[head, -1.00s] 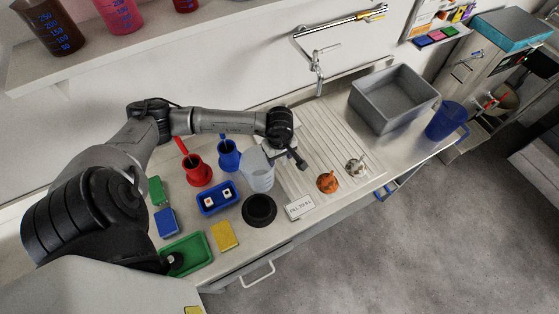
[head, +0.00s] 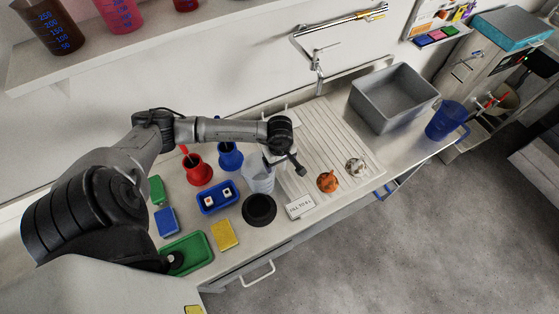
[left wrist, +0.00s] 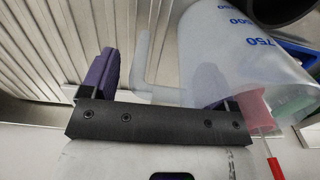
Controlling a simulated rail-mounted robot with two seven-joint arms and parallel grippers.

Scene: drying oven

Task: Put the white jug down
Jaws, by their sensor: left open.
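The white jug (head: 259,179) is translucent and looks upright on the counter, just behind a black round disc (head: 259,209). My left gripper (head: 291,164) is at its right side, by the drying board. In the left wrist view the jug (left wrist: 235,45) shows blue marks, and its handle reaches in between the two spread fingers of my left gripper (left wrist: 160,85). The fingers are apart, with purple pads. The arm hides part of the jug's upper rim in the head view. My right gripper is not in view.
A red pot (head: 198,172) and a blue pot (head: 230,156) stand close left of the jug, with a blue tray (head: 205,209) in front of them. An orange flask (head: 327,183) and a pale one (head: 355,167) stand right. A grey basin (head: 394,99) is farther right.

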